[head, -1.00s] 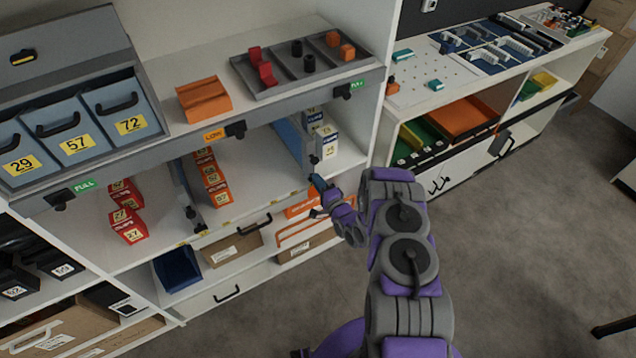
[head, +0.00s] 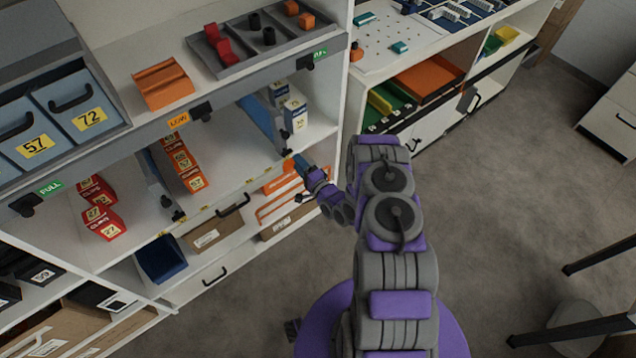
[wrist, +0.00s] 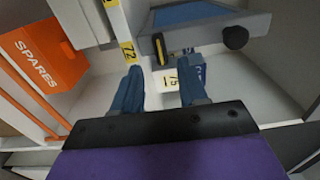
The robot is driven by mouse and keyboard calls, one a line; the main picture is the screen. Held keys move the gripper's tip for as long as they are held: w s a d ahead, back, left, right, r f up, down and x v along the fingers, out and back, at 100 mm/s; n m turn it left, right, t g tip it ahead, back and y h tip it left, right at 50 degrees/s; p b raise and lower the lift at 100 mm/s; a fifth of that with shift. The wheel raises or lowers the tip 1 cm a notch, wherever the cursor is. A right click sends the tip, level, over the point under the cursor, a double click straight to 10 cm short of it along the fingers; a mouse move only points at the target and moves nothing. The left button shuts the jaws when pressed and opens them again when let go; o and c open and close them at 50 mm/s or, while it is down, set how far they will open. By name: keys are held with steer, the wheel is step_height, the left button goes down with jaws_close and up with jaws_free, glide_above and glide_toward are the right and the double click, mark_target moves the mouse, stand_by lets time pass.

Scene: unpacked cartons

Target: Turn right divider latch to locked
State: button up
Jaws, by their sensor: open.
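The right divider (head: 257,117) is a blue upright panel on the middle shelf. A small dark latch knob (head: 284,135) shows at its front end. My gripper (head: 302,165) is below and right of that knob, at the shelf's front edge. In the wrist view my gripper (wrist: 160,88) is open, with two blue fingers apart and nothing clearly held. Beyond the fingers is a grey-and-blue part (wrist: 205,35) with a round black knob (wrist: 235,38) and a yellow-marked black piece (wrist: 161,48). I cannot tell the latch's turn position.
The left divider (head: 157,172) has a similar dark latch. Red cartons (head: 183,162) and white-blue cartons (head: 293,112) stand on the shelf. An orange SPARES box (wrist: 42,60) shows in the wrist view. Open floor (head: 500,190) lies to the right.

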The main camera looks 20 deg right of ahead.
steer(key=p+v, duration=0.2)
steer(key=v, duration=1)
steer(key=shift+s+d, duration=0.2)
steer(key=shift+s, duration=0.1)
